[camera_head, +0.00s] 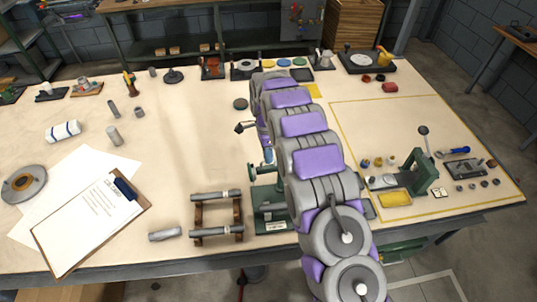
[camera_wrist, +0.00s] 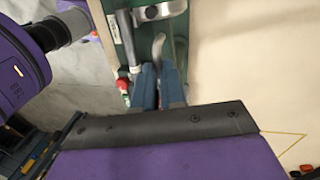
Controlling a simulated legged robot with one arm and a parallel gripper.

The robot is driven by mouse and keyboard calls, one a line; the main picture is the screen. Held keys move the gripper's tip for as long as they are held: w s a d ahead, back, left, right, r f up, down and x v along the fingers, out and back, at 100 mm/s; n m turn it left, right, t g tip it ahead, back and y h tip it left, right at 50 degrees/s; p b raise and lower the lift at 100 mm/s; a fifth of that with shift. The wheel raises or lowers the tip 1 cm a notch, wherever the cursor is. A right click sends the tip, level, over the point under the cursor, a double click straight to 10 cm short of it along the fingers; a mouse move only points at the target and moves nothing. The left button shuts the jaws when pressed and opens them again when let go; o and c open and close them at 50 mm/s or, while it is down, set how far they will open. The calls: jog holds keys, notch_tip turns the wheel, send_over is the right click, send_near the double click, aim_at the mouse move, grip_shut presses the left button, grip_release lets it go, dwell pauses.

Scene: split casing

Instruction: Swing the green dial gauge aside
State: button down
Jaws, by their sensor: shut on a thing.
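A green fixture (camera_head: 268,212) stands near the bench's front edge, partly hidden behind my arm in the head view. In the wrist view its green body (camera_wrist: 181,28) carries metal parts, including a silver cylinder (camera_wrist: 158,11). No dial face shows clearly, so I cannot tell which part is the gauge. My gripper (camera_wrist: 158,72) points at this fixture with its blue-grey fingers close together. They are shut on a pale curved piece (camera_wrist: 158,46) at the fixture, whose lower part they hide. In the head view the fingertips (camera_head: 267,156) show just above the fixture's far end.
A rack with metal bars (camera_head: 217,197) stands just left of the fixture. A green lever device (camera_head: 419,174) and a yellow tray (camera_head: 394,198) are to the right. A clipboard (camera_head: 90,222) lies at left. The bench middle, left of my arm, is mostly clear.

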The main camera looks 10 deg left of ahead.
jog(key=c, duration=1.2)
grip_release()
jog(key=shift+a, duration=0.35)
jog(key=shift+d, duration=0.1)
jog(key=shift+w+d+r, duration=0.1)
jog(key=shift+d+r, duration=0.05)
jog(key=shift+r, duration=0.1)
jog(key=w+a+r+p, duration=0.1)
jog(key=w+r+p, duration=0.2)
jog(key=r+p, duration=0.4)
notch_tip(320, 180, up, 9)
jog(key=shift+a+r, duration=0.2)
jog(key=shift+a, duration=0.2)
